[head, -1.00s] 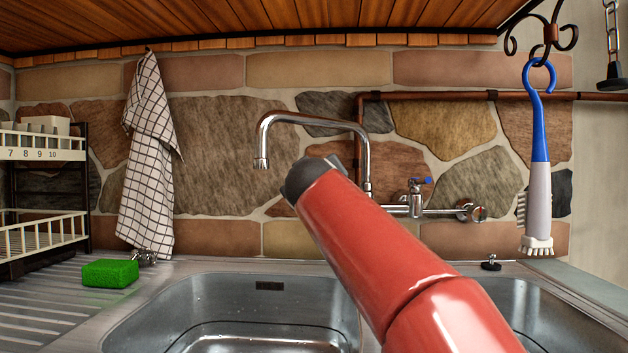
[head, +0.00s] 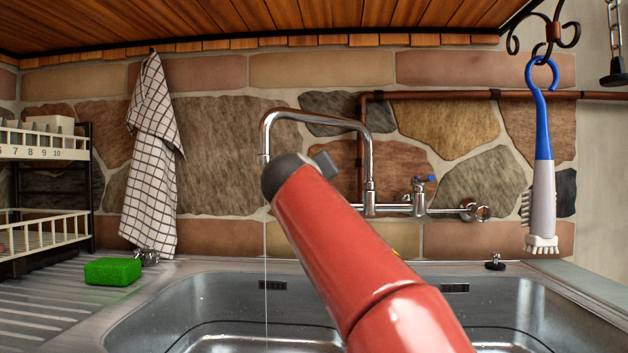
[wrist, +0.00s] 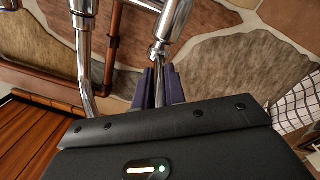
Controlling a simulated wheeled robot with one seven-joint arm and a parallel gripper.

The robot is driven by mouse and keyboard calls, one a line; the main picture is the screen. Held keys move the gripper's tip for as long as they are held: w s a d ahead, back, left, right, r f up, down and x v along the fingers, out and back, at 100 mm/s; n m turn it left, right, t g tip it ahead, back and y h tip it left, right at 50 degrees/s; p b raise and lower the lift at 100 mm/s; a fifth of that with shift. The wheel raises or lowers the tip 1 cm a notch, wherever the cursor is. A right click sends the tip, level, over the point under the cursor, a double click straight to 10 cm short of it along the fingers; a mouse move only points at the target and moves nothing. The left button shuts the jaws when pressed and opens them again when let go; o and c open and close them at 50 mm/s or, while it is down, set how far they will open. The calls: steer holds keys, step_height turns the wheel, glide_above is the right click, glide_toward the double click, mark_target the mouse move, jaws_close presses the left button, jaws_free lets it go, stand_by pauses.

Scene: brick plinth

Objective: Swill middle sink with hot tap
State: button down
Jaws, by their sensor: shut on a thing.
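The chrome spout (head: 315,117) arches in front of the stone wall, its tip over the left visible basin (head: 200,315). A thin stream of water (head: 266,300) falls from it into that basin. No red marking shows.
A green sponge (head: 113,271) lies on the drainboard beside a dish rack (head: 45,235). A checked towel (head: 150,170) hangs on the wall. A blue-handled brush (head: 543,160) hangs at right. A copper pipe (head: 430,95) runs along the wall. The right basin (head: 530,320) is partly hidden.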

steer(key=c, duration=1.5)
jaws_free()
steer(key=shift+o, duration=0.2)
steer(key=s+b, duration=0.3)
steer(key=s, duration=0.4)
steer(key=shift+s+a, duration=0.35)
steer(key=shift+a, duration=0.1)
